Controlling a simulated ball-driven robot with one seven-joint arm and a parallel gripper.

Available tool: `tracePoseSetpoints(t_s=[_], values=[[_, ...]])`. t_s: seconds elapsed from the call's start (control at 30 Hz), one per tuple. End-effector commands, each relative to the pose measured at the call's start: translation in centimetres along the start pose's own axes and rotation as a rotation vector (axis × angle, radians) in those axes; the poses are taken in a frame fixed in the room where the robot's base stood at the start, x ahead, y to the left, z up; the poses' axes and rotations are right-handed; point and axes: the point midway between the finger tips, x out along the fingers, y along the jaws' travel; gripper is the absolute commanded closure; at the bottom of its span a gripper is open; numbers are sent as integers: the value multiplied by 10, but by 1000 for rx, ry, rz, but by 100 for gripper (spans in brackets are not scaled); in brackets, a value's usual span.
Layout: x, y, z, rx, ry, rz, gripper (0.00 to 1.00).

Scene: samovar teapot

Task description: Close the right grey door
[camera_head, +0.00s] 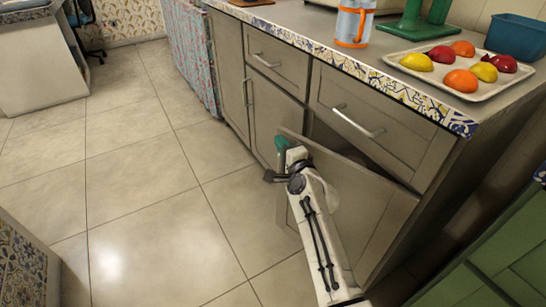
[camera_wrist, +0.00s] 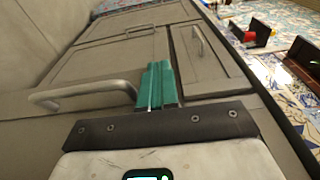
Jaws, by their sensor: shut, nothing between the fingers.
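The right grey door (camera_head: 372,212) is ajar under the right drawer (camera_head: 385,130) in the head view. Its left edge stands out from the cabinet, with a dark gap behind its top. My gripper (camera_head: 281,148) has teal fingers and is at the door's upper left edge. I cannot tell whether it touches the door. In the wrist view the fingers (camera_wrist: 158,72) are together with nothing between them, and a grey bar handle (camera_wrist: 85,94) is close on their left. My arm hides part of the door's front.
The left grey door (camera_head: 272,118) looks shut, and the drawers above are shut. The counter carries a tray (camera_head: 405,72) of colourful fruit-like pieces and an orange-trimmed container (camera_head: 354,22). A green cabinet (camera_head: 490,270) stands close at the right. The tiled floor (camera_head: 140,180) on the left is clear.

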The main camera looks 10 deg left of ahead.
Motion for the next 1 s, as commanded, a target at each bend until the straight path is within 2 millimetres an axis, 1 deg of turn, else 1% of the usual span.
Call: tracePoseSetpoints(t_s=[0.2, 0.4, 0.57, 0.83, 1.0], values=[[13, 1, -21, 1, 67, 0, 100], [22, 0, -37, 4, 132, -2, 100], [29, 0, -52, 5, 222, -1, 100], [39, 1, -81, 6, 381, -1, 100], [42, 2, -99, 0, 427, 1, 100]])
